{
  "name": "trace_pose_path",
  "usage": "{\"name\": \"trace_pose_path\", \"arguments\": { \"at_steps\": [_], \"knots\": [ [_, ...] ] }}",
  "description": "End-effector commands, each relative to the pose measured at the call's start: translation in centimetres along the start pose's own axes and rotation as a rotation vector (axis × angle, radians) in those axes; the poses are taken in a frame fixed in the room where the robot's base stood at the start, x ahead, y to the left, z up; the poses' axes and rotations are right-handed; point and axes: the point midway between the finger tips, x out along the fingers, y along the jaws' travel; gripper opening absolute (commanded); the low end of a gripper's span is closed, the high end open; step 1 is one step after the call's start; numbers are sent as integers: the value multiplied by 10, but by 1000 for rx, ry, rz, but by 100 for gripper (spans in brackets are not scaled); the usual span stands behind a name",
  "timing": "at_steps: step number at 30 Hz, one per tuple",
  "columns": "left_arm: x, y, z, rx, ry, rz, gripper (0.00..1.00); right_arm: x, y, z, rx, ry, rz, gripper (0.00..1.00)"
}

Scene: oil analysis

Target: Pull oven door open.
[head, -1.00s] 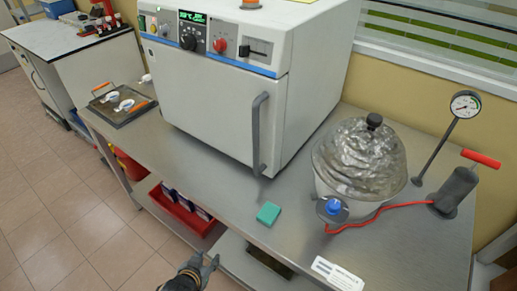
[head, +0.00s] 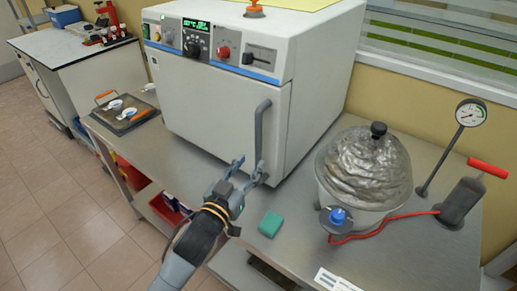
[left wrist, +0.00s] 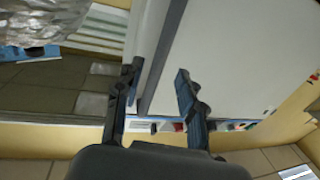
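The white oven (head: 215,100) stands on the steel bench with its door (head: 208,120) shut. Its dark grey vertical handle (head: 259,140) is on the right side of the door. My left gripper (head: 251,168) is open at the lower end of the handle, its fingers pointing at the door. In the left wrist view my left gripper (left wrist: 158,88) shows its two fingers apart. A dark grey bar, seemingly the handle (left wrist: 163,62), runs between them, closer to the left finger. I cannot tell whether they touch. My right gripper is not in view.
A green block (head: 270,224) lies on the bench (head: 300,205) near the gripper. A foil-covered vessel (head: 365,170), a gauge (head: 469,112) and a red-handled pump (head: 462,200) stand to the right. A tray (head: 122,113) lies left of the oven.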

Motion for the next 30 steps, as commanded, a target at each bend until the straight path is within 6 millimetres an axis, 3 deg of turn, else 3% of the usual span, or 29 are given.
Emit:
{"name": "trace_pose_path", "arguments": {
  "at_steps": [3, 9, 23, 29, 30],
  "knots": [
    [24, 0, -2, 0, 1, 0, 39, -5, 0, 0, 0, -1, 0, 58],
    [52, 0, -1, -1, 0, 1, 39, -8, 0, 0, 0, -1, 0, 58],
    [64, 0, 1, -1, -1, 0, 39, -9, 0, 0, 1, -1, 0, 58],
    [64, 0, 1, -1, -1, 0, 2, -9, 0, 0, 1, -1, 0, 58],
    [63, 0, 1, -1, -1, 0, 0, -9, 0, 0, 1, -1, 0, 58]
  ]
}}
